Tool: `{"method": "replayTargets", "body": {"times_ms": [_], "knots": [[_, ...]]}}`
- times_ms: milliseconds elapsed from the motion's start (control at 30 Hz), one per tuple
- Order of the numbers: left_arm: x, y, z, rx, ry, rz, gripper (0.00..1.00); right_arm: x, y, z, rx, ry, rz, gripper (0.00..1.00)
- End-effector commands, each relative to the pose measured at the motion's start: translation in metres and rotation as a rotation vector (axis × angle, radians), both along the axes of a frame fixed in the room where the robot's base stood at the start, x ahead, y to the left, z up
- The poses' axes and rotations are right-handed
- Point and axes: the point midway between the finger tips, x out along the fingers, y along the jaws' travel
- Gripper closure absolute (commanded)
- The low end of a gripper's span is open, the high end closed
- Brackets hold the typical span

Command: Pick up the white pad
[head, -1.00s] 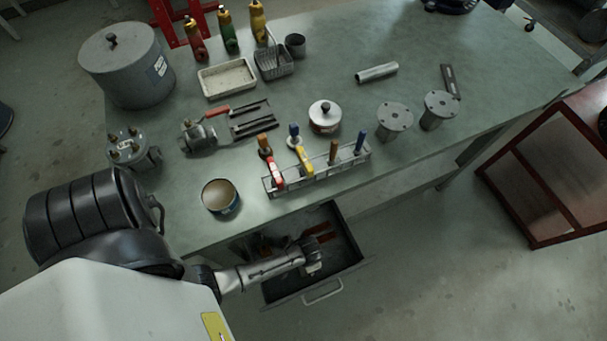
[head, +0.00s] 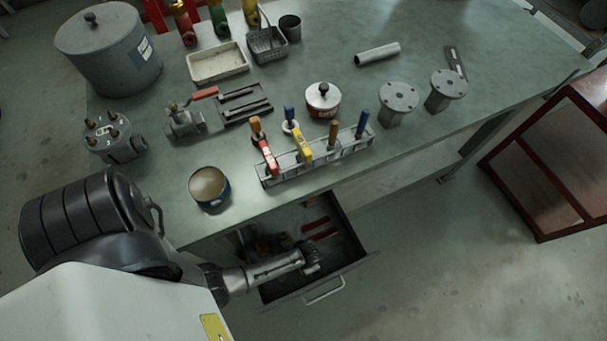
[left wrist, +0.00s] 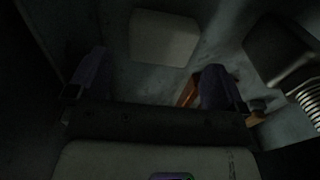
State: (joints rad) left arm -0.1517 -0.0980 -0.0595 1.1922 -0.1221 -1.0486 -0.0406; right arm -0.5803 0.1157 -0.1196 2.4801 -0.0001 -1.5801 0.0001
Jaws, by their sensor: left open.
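The white pad (left wrist: 164,38) is a pale, rounded rectangle lying on the dark floor of the open drawer in the left wrist view. My left gripper (left wrist: 155,68) is open, with its two dark fingers apart and nothing between them. The pad appears beyond the fingertips, between them from side to side. In the head view my left gripper (head: 312,258) reaches into the open drawer (head: 362,258) at the front of the workbench. I cannot make out the pad there. My right gripper is not in view.
An orange item (left wrist: 188,92) lies by the right finger; a dark ribbed object (left wrist: 285,55) is further right. Orange items (head: 320,228) show in the drawer. Above it, the workbench (head: 300,75) holds a tool rack (head: 318,165) and a round tin (head: 209,188) near its edge.

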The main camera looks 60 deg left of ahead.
Motion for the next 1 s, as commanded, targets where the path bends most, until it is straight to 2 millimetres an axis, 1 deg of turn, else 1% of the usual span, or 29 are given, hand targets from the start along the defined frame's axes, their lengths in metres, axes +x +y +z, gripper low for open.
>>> {"method": "replayTargets", "body": {"times_ms": [33,200,300,500,1000], "knots": [[-0.001,0.000,-0.012,0.000,0.000,0.000,0.02,0.000,0.000,-0.011,0.001,0.000,-0.001,0.57],[-0.001,0.000,-0.032,0.000,0.001,0.000,0.02,0.000,0.000,-0.026,0.001,0.000,-0.001,0.57],[-0.001,0.000,-0.035,0.000,0.000,0.000,0.02,0.000,0.000,-0.028,0.001,0.001,-0.001,0.57],[-0.001,0.000,-0.033,0.000,0.000,0.000,0.02,0.000,0.000,-0.026,0.000,0.001,0.001,0.57],[-0.001,0.000,-0.033,0.000,0.000,0.000,0.50,0.000,-0.002,-0.026,-0.009,0.000,0.007,0.57]]}}
